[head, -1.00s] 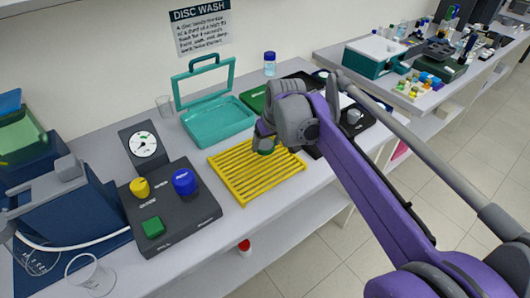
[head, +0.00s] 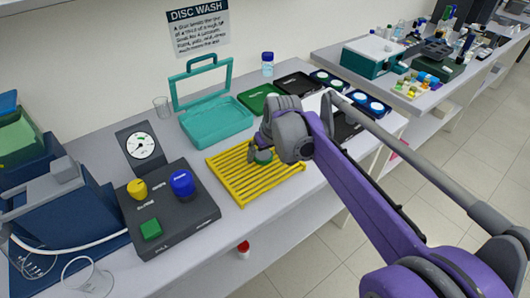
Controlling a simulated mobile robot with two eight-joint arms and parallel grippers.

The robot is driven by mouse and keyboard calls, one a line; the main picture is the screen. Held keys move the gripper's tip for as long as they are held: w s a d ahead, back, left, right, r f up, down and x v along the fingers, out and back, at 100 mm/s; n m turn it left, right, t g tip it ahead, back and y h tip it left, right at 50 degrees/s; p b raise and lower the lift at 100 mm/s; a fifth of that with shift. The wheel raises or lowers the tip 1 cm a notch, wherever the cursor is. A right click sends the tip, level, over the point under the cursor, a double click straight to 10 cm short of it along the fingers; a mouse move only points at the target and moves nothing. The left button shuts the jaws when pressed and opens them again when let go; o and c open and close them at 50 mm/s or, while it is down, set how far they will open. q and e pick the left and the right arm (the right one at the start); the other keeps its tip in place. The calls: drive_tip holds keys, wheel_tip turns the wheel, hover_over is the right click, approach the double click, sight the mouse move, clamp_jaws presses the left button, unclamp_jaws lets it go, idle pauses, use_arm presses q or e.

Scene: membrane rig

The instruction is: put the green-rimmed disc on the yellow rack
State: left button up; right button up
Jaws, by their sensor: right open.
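The yellow slatted rack (head: 235,177) lies on the bench in the middle of the head view. The green-rimmed disc (head: 264,158) is at the rack's upper right part and appears to lie on its slats. My right gripper (head: 260,151) is open, right at the disc, with one finger showing just left of it. The gripper body and wrist hide the far side of the disc, so I cannot tell whether the fingers touch it. My left gripper is not in view.
A black control box (head: 170,215) with yellow, blue and green knobs stands left of the rack. A teal tray with raised lid (head: 217,124) is behind it. A green mat (head: 259,100) and dark trays with discs (head: 368,103) lie at the back right.

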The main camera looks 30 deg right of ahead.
drive_tip(key=shift+r, duration=0.25)
drive_tip(key=p+v, duration=0.1)
drive_tip(key=v, duration=1)
drive_tip(key=shift+s+r+p, duration=0.15)
drive_tip(key=shift+r+p, duration=0.15)
drive_tip(key=shift+r, duration=0.1)
idle(0.5)
